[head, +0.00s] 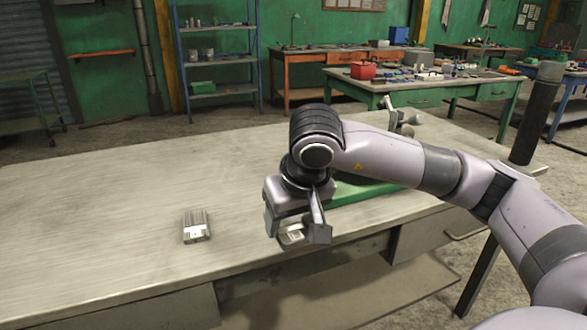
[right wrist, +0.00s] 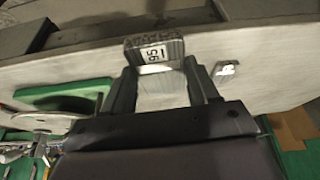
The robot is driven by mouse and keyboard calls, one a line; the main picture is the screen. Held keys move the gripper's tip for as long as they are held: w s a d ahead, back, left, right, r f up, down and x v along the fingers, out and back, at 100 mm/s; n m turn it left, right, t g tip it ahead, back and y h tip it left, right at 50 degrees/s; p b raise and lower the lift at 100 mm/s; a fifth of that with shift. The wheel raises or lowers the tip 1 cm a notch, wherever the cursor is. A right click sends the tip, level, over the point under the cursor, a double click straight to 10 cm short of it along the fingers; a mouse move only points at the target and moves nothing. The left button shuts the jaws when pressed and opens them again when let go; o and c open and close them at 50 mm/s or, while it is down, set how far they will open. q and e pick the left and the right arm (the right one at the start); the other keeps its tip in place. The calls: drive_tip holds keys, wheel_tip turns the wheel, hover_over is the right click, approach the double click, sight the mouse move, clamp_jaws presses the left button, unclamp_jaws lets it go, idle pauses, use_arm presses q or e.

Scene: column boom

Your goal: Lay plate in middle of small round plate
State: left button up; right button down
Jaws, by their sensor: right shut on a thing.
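My right gripper (head: 297,226) is low over the near edge of the workbench, shut on a small ribbed grey plate (head: 291,238) with a white number label. In the right wrist view the plate (right wrist: 153,50) sits between the fingertips, label facing the camera. A similar ribbed grey piece with a white label (head: 196,226) lies on the bench to the left; it also shows in the right wrist view (right wrist: 226,71). A pale round disc (right wrist: 40,121) beside the green board may be the small round plate; my arm hides that area in the head view. My left gripper is out of view.
A green board (head: 360,189) lies on the workbench (head: 110,200) just right of the gripper, partly behind my arm. A metal fixture (head: 400,116) shows behind the arm, and a dark post (head: 536,112) stands at the bench's right end. The bench's left side is mostly clear.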

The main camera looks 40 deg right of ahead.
drive_tip(key=s+a+f+n, duration=0.1)
drive_tip(key=s+a+f, duration=0.2)
drive_tip(key=f, duration=0.8)
drive_tip(key=s+a+f+n+y, duration=0.1)
drive_tip(key=s+a+f, duration=0.2)
drive_tip(key=f, duration=0.9)
drive_tip(key=r+p, duration=0.5)
drive_tip(key=p, duration=0.1)
drive_tip(key=shift+w+d+r, duration=0.1)
drive_tip(key=shift+d+r, duration=0.15)
drive_tip(key=shift+r, duration=0.15)
